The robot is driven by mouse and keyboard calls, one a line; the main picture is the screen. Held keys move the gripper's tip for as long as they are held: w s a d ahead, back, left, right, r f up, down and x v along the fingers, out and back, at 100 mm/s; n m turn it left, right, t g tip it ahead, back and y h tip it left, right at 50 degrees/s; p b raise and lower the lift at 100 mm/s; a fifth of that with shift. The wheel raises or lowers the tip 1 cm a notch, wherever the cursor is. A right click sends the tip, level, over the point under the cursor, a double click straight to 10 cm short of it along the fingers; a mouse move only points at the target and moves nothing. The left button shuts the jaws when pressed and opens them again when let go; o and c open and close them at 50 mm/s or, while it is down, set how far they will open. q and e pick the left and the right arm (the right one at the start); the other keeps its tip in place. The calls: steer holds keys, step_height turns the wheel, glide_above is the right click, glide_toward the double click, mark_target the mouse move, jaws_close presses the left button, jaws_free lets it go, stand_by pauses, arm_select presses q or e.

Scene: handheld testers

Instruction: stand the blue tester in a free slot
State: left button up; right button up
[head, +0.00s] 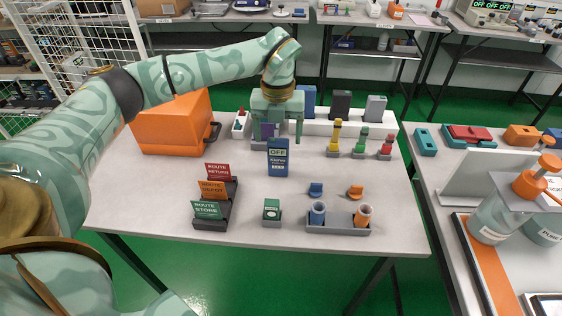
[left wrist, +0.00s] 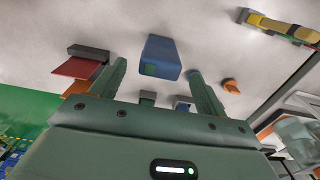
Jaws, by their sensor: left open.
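The blue tester (head: 278,170), with a screen reading OFF, is on the table in front of the rack, a little nearer to the camera than my left gripper (head: 278,142). In the left wrist view, the blue tester (left wrist: 160,55) shows beyond and between the fingertips of my left gripper (left wrist: 161,75), which is open and empty. The white rack (head: 322,128) stands at the back of the table. A blue, a dark (head: 341,103) and a grey (head: 375,106) tester stand along it. My gripper hides part of the rack's left side, and its slots are not clear. My right gripper is not in view.
An orange case (head: 172,125) stands at the back left. Route signs (head: 211,189) are at the front left, and a small green device (head: 271,210) and a grey tray (head: 337,229) with two cups are in front. Yellow, green and red pieces (head: 386,146) stand at right.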

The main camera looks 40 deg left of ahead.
mark_target(278, 154)
arm_select(q)
step_height(278, 154, down, 3)
steer(key=shift+r+b, duration=0.2)
steer(key=shift+b, duration=0.1)
step_height(278, 154, down, 5)
steer(key=b, duration=0.3)
steer(key=shift+w+f, duration=0.1)
steer(key=shift+f, duration=0.05)
steer(key=shift+r, duration=0.25)
steer(key=c, duration=1.2)
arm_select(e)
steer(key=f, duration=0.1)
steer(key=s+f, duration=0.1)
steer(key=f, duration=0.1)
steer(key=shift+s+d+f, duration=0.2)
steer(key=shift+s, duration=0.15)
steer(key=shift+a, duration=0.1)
